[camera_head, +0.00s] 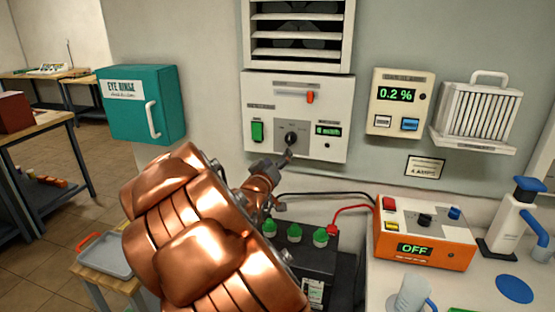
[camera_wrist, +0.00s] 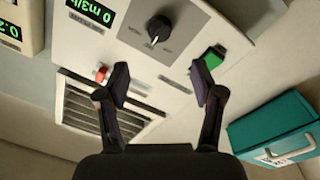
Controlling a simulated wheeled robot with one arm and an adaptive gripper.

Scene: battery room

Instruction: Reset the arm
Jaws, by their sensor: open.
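My copper-coloured arm reaches up from the bottom of the head view. My gripper (camera_head: 284,160) is in front of the lower part of a white wall control panel (camera_head: 262,94), close to its black rotary knob (camera_head: 291,138). In the wrist view my gripper (camera_wrist: 162,78) has its two dark fingers spread apart with nothing between them. The knob (camera_wrist: 159,29) lies beyond the fingertips there, apart from them. The panel's green switch (camera_wrist: 214,56) is by one fingertip in the picture, and its orange-red slider (camera_wrist: 101,74) is by the other. I cannot tell the exact gap to the panel.
A teal eye rinse cabinet (camera_head: 143,104) hangs at the left. A vent grille (camera_head: 298,34) is above the panel, a gas meter (camera_head: 399,102) right of it. Below stand a dark battery (camera_head: 308,262) with cables and an orange charger (camera_head: 425,234) reading OFF.

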